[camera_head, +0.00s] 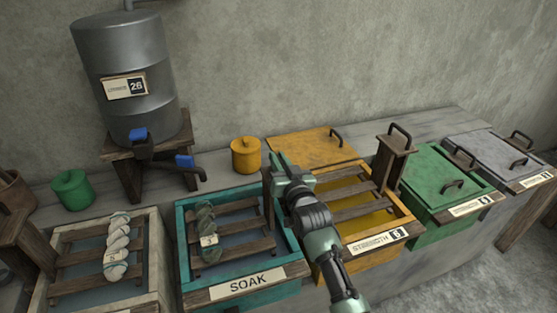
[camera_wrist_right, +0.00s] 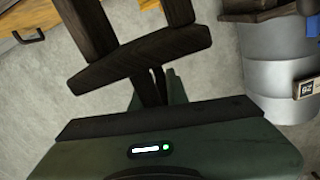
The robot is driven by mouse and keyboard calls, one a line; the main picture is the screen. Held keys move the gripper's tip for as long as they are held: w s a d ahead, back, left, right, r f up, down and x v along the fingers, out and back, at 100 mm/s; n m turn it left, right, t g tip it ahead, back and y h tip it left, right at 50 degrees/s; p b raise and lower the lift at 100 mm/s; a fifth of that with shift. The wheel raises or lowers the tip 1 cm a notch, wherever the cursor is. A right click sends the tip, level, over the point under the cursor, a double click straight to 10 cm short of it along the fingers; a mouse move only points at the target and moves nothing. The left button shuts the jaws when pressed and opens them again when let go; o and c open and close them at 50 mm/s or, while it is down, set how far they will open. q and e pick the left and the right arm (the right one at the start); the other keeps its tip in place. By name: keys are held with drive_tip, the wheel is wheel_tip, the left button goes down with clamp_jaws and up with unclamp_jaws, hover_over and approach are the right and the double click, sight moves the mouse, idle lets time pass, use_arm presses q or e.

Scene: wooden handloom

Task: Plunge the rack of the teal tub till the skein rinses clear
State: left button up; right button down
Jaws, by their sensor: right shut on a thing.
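The teal tub (camera_head: 183,258) stands at the front middle with a "SOAK" label on its front. Its dark wooden rack (camera_head: 238,205) sits inside, with slats showing above the grey-blue liquid. A dark grey-green skein (camera_head: 207,222) with a pale tag lies over the slats at the left side. My right gripper (camera_head: 277,178) is at the tub's right side, shut on the rack's upright handle part. In the right wrist view, dark wooden bars (camera_wrist_right: 140,60) lie at the fingers (camera_wrist_right: 160,88). The exact grip is partly hidden. My left gripper is not in view.
A tub with a pale skein (camera_head: 117,250) stands left of the teal one. The yellow "STRENGTH" tub (camera_head: 378,262) stands close at right, then green (camera_head: 440,225) and grey lidded tubs (camera_head: 490,150). A metal tank (camera_head: 125,75) with a blue-handled tap is behind.

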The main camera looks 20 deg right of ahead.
drive_tip(key=shift+a, duration=0.1)
idle(0.8)
wheel_tip(320, 180, up, 4)
drive_tip(key=p, duration=0.3)
drive_tip(key=shift+f, duration=0.1)
drive_tip(key=c, duration=1.5)
unclamp_jaws()
drive_tip(key=shift+o, duration=0.2)
drive_tip(key=shift+a, duration=0.1)
drive_tip(key=shift+f, duration=0.1)
drive_tip(key=shift+s+f, duration=0.1)
drive_tip(key=shift+s, duration=0.2)
drive_tip(key=s, duration=0.7)
drive_tip(key=shift+s+r+b, duration=0.15)
drive_tip(key=shift+r+b, duration=0.05)
drive_tip(key=shift+b, duration=0.15)
